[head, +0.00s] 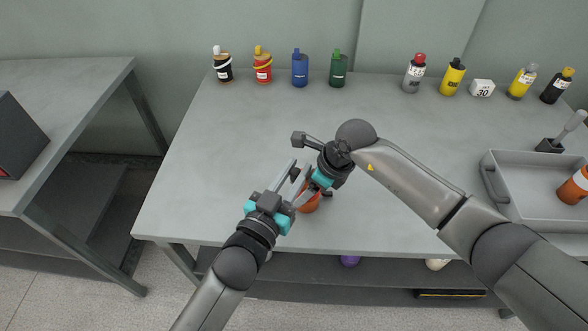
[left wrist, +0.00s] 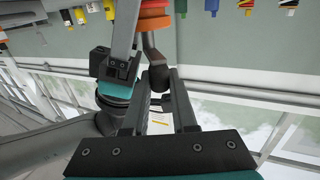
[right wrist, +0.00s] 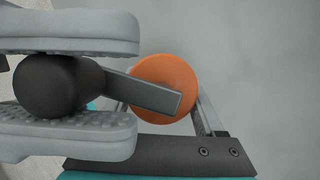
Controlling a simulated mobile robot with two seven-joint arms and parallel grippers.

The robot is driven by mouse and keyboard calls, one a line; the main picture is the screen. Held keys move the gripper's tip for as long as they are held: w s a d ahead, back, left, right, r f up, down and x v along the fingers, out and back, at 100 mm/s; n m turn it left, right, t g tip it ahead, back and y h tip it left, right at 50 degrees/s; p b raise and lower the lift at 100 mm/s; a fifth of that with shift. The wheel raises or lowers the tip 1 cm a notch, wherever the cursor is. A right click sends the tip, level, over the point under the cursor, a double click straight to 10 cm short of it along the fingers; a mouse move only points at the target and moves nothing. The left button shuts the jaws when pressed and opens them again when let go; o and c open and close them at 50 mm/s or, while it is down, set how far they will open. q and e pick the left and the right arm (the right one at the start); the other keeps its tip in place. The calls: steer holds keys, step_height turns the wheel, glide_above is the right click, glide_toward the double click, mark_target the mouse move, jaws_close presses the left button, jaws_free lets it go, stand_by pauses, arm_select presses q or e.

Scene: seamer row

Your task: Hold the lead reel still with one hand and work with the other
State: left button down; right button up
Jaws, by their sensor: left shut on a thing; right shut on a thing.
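The lead reel (head: 312,204) is orange and sits near the front edge of the table, partly hidden by my grippers in the head view. In the right wrist view its round face (right wrist: 160,78) shows, with a grey crank arm (right wrist: 145,92) across it ending in a dark knob (right wrist: 58,86). My left gripper (head: 296,174) is shut on that knob; its two pads lie either side of it. My right gripper (head: 303,196) is shut on the reel, its fingers reaching the orange body. In the left wrist view the reel (left wrist: 152,18) shows beyond the knob (left wrist: 160,78).
Several bottles stand along the back, including a blue one (head: 300,68) and a green one (head: 338,69). A grey tray (head: 497,189) holding an orange-and-white item (head: 574,186) is at the right. A brush (head: 564,133) stands behind it. The table's middle left is clear.

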stand_by(0.3)
arm_select(q)
steer(key=c, duration=1)
jaws_free()
steer(key=shift+h, duration=0.3)
